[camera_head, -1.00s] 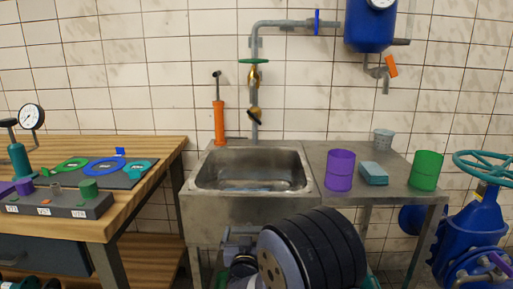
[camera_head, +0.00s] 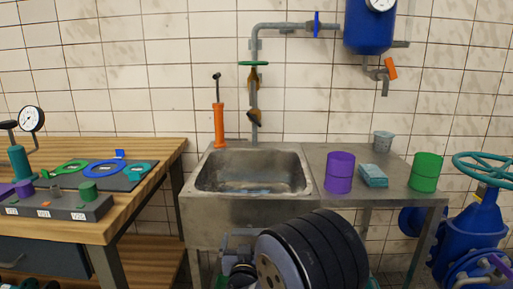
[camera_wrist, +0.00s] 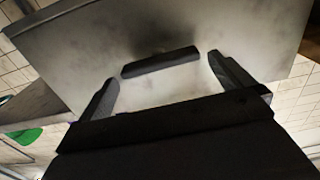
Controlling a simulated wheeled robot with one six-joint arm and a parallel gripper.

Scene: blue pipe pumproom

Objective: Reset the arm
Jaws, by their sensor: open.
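In the wrist view my gripper (camera_wrist: 163,68) shows its two dark fingers spread wide apart. Nothing is between them. Beyond the fingers is a grey metal surface (camera_wrist: 75,50) with a dark bar on it, seen at a tilt; I cannot tell how far off it is. In the head view my arm (camera_head: 312,252) is folded low at the bottom centre, in front of the sink. My gripper's fingers cannot be made out there.
A metal sink (camera_head: 250,208) stands ahead, with a purple canister (camera_head: 340,172), a blue sponge-like block (camera_head: 373,176) and a green canister (camera_head: 425,172) on its right counter. A wooden workbench (camera_head: 150,150) is at left. A blue valve (camera_head: 475,225) stands at right.

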